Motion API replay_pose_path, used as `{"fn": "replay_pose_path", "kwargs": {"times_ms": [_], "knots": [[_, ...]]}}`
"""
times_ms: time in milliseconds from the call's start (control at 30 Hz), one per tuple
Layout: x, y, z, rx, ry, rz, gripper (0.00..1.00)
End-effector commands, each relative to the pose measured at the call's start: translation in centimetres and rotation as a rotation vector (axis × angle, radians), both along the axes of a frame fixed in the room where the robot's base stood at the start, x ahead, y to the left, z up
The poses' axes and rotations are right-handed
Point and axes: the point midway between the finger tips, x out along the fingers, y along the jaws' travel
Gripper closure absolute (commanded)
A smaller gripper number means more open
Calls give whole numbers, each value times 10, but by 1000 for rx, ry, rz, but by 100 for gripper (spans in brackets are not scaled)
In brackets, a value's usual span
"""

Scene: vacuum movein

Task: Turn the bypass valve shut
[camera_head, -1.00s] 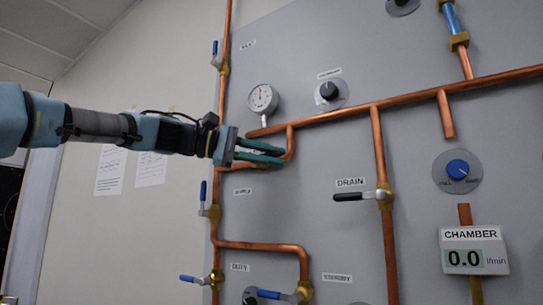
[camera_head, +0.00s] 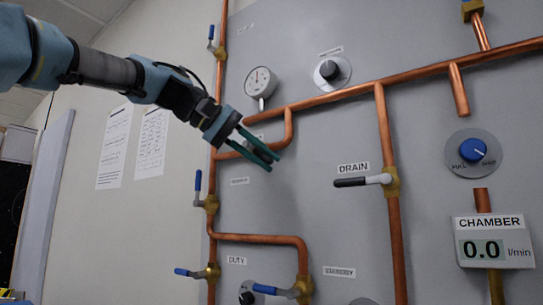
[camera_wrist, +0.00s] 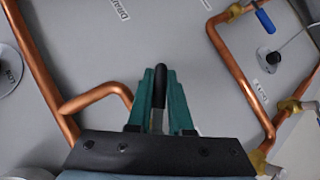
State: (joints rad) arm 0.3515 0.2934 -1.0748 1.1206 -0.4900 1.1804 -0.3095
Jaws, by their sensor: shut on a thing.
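My gripper (camera_head: 268,162) is at the copper pipe loop left of the drain valve, its fingers slanting down to the right. In the wrist view, its green fingers (camera_wrist: 160,72) are closed on both sides of a black lever handle (camera_wrist: 159,88), which runs along between them. This looks like the bypass valve's handle; its label cannot be read. The valve body is mostly hidden behind the fingers and gripper. The loop pipe (camera_head: 289,128) bends down just behind the fingers.
The drain valve's black lever (camera_head: 350,182) lies level to the right. Blue-handled valves stand on the left pipe, one below (camera_head: 198,183) and one above (camera_head: 211,33). A gauge (camera_head: 261,80) sits above the gripper. The chamber meter (camera_head: 492,241) reads 0.0 l/min.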

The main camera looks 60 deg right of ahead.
Motion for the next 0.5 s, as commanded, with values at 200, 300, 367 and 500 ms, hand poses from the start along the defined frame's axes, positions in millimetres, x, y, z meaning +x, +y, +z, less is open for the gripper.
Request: {"fn": "replay_pose_path", "kwargs": {"times_ms": [200,300,367,500], "knots": [[7,2,-7,3,-210,0,100],[11,2,-10,3,-304,-1,100],[13,2,-12,4,-361,-1,100],[20,1,-16,4,-493,-2,100]]}}
